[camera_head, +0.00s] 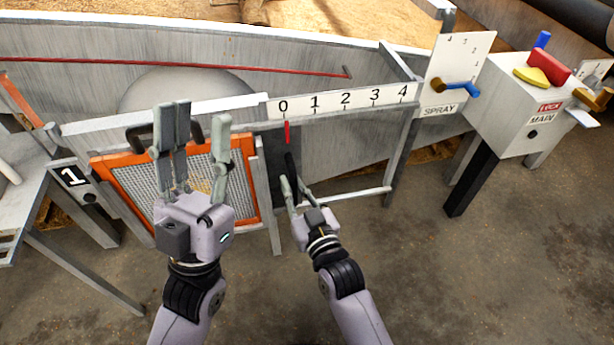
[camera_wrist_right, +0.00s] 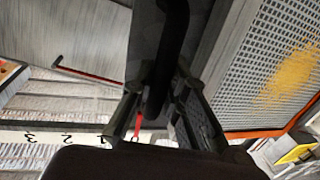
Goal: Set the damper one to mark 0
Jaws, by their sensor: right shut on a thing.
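The damper one's dark sliding plate (camera_head: 279,185) sits at the left end of its frame, next to the orange-framed screen. Its red pointer (camera_head: 287,131) stands just under the 0 on the white scale (camera_head: 345,99), very slightly right of the digit's middle. My right gripper (camera_head: 294,187) is shut on the black damper handle (camera_head: 290,160). The right wrist view shows the handle (camera_wrist_right: 168,55) between the fingers, with the red pointer (camera_wrist_right: 138,125) near the 0, which is partly hidden. My left gripper (camera_head: 196,130) is open and empty in front of the screen.
The orange-framed mesh screen (camera_head: 245,200) is left of the damper, beside a plate marked 1 (camera_head: 72,177). To the right stand the SPRAY panel (camera_head: 462,65) and the MAIN box (camera_head: 510,95) with coloured levers. Floor below the damper frame is clear.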

